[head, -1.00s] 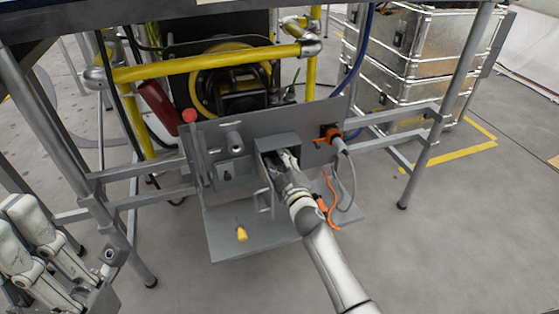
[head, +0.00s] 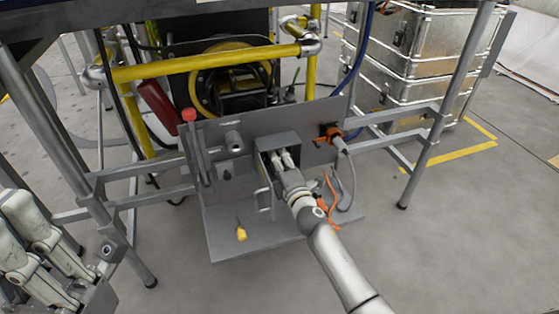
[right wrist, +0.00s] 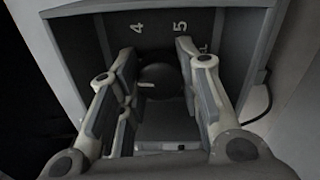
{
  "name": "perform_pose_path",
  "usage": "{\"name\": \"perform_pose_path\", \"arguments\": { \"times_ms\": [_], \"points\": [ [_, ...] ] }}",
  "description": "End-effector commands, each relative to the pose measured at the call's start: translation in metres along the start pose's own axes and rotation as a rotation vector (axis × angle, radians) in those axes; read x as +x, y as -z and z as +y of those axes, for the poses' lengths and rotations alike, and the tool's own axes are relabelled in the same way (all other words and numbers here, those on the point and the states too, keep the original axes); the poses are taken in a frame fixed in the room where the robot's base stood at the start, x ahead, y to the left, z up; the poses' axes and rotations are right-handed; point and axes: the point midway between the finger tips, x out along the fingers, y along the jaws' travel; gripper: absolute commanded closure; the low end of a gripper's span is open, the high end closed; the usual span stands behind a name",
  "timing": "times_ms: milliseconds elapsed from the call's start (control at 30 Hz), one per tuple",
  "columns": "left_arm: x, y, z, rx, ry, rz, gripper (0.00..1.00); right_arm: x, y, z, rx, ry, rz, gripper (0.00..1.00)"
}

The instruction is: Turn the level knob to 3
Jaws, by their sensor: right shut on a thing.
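The level knob (right wrist: 160,78) is a dark round knob inside a grey open-fronted box (head: 280,141) on the panel. In the right wrist view the numbers 4 and 5 show on the box's back wall above it, and a small light mark shows on the knob's left part. My right gripper (right wrist: 156,60) reaches into the box with its fingers on either side of the knob, shut on it; it also shows in the head view (head: 283,159). The fingers partly hide the knob. My left gripper (head: 25,235) is at the left edge, away from the panel, partly cut off.
A red-topped lever (head: 190,116) stands at the panel's left. An orange plug with a grey cable (head: 338,143) is right of the box. A yellow-handled item (head: 241,234) lies on the lower shelf (head: 228,244). Table legs flank the panel.

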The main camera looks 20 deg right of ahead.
Motion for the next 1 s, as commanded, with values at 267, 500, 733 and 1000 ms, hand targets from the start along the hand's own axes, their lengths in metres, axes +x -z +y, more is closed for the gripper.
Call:
{"name": "perform_pose_path", "arguments": {
  "times_ms": [267, 500, 733, 1000],
  "points": [
    [0.0001, -0.0002, 0.0001, 0.0, -0.001, 0.001, 1.0, -0.0005, 0.0007, -0.0011, -0.087, 0.002, 0.004, 0.92],
    [0.0, -0.0006, 0.0001, 0.0, -0.001, 0.001, 1.0, -0.0005, 0.0011, -0.0012, -0.104, 0.002, 0.005, 0.92],
    [-0.0004, -0.0011, 0.0003, 0.0, -0.003, -0.001, 1.0, -0.0006, 0.0012, -0.0013, -0.103, 0.002, 0.005, 0.92],
    [-0.0006, -0.0012, 0.0005, 0.0, -0.005, -0.001, 1.0, -0.0004, 0.0009, -0.0009, -0.102, 0.002, 0.004, 0.45]
  ]
}}
